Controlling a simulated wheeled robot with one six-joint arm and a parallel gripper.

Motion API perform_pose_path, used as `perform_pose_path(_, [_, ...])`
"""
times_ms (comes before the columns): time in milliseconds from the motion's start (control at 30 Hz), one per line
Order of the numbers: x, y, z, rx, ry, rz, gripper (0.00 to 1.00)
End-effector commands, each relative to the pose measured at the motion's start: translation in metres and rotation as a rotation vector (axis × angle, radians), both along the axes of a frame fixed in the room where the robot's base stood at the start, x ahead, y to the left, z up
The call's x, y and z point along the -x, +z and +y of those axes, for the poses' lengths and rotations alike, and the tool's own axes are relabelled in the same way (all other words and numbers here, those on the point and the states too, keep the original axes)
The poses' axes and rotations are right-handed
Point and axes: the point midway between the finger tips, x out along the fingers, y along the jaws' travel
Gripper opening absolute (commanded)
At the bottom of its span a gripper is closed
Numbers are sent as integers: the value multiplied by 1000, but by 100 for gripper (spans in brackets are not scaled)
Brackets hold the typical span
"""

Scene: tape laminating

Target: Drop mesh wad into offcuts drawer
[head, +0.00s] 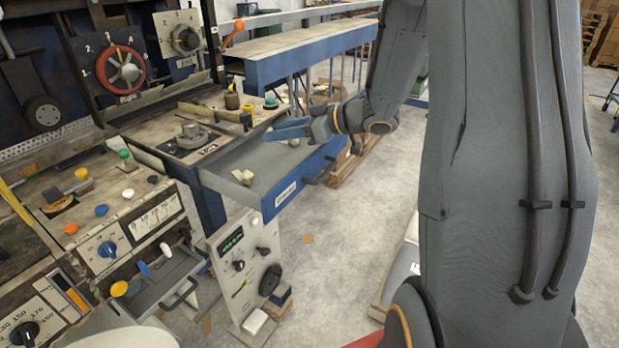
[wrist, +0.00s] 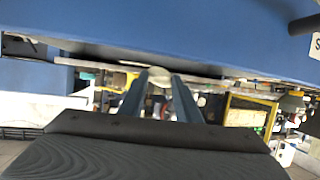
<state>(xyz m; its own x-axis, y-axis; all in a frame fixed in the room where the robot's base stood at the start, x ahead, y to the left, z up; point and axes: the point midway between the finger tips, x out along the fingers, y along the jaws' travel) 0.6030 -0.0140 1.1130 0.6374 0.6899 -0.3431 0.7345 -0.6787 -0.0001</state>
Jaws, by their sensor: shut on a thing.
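The offcuts drawer (head: 228,160) is pulled open below the bench. Its blue front carries a white label and a dark handle. A blue panel (wrist: 150,30) fills the wrist view's top.
A worn bench top (head: 200,115) with small fittings stands behind the drawer. A blue beam (head: 310,55) runs above it. A control panel (head: 248,262) stands in front, below the drawer. The grey floor (head: 330,240) to the right is mostly clear.

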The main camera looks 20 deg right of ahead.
Motion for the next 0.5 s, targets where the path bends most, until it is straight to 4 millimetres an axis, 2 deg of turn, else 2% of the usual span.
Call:
perform_pose_path(267, [0, -1, 0, 0, 0, 0, 10])
perform_pose_path(300, [0, -1, 0, 0, 0, 0, 32])
perform_pose_path(400, [0, -1, 0, 0, 0, 0, 49])
perform_pose_path(433, [0, -1, 0, 0, 0, 0, 52])
perform_pose_path(500, [0, -1, 0, 0, 0, 0, 52])
